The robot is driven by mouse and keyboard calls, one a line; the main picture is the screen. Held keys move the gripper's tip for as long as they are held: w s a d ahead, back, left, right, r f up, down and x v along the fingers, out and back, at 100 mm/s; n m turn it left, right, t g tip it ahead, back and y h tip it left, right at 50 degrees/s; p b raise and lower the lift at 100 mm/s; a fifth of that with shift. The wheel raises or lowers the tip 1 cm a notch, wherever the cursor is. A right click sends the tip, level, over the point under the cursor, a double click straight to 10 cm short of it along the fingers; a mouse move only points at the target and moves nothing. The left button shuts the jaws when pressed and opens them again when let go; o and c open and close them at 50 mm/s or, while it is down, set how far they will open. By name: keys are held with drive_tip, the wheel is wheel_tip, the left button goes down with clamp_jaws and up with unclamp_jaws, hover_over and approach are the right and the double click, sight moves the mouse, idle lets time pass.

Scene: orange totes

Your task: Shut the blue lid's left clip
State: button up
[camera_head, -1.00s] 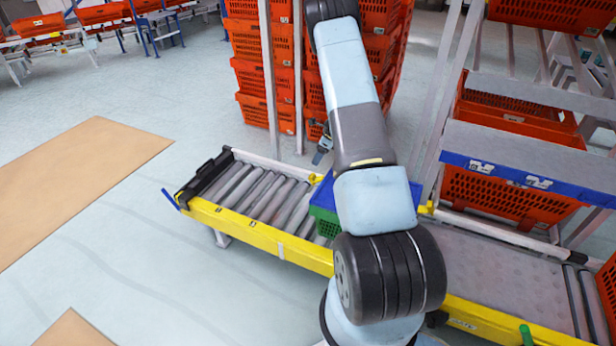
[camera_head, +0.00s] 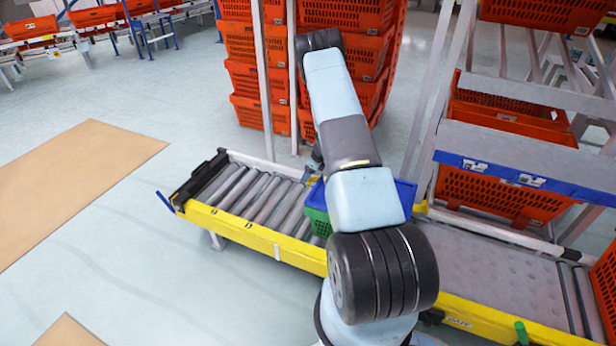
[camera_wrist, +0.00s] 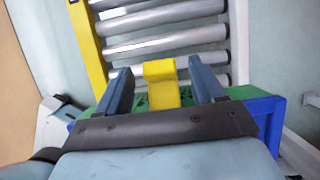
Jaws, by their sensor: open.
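A green crate (camera_head: 318,224) with a blue lid (camera_head: 405,192) sits on the roller conveyor, largely hidden by my arm in the head view. The wrist view shows the green crate (camera_wrist: 238,92) and part of the blue lid (camera_wrist: 268,116). A yellow clip (camera_wrist: 160,88) stands out from the crate's near-roller end, its bent top over the rollers. My gripper (camera_wrist: 159,67) is open, with one grey-blue finger on each side of the clip and a gap to both. In the head view my gripper (camera_head: 315,162) is at the lid's left end, partly hidden.
The conveyor (camera_head: 250,197) has a yellow side rail (camera_head: 255,236) and free rollers left of the crate. White uprights (camera_head: 266,80) and stacked orange totes (camera_head: 255,75) stand behind. A rack with a blue-edged shelf (camera_head: 520,178) is at the right.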

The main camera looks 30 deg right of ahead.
drive_tip(key=shift+x, duration=1.1)
drive_tip(key=shift+c, duration=0.2)
